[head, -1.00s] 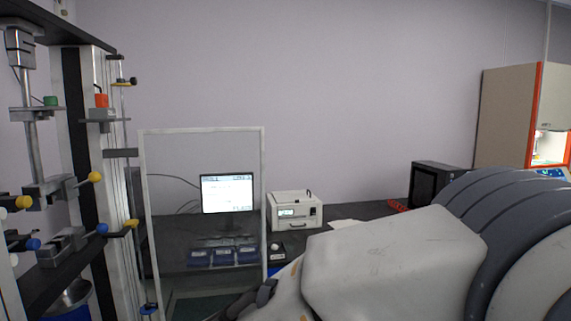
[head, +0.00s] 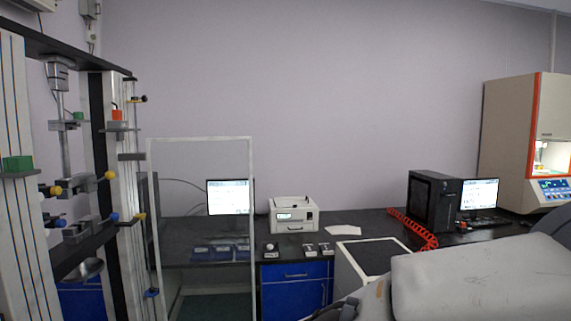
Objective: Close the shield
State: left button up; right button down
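A tall clear panel in a thin white frame (head: 200,138) stands upright at the left, beside the test frame; I can see the monitor and desk through it. At the far right is a beige machine with orange edges (head: 535,100). Its lit work opening (head: 550,157) shows partly, and I cannot make out a separate shield there. A large pale link of my arm fills the lower right corner, with a dark part at the bottom edge. No fingertips of either gripper are in view.
A metal test frame (head: 108,200) with clamps stands at the left. The black desk holds a white box instrument (head: 294,214), a black computer case (head: 433,200), a monitor (head: 480,193) and a red coiled cord (head: 415,230). A white cabinet (head: 350,270) stands in front.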

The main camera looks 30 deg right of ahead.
aim_at(148, 140)
jog(key=z, duration=0.75)
jog(key=i, duration=1.25)
jog(key=u, duration=0.15)
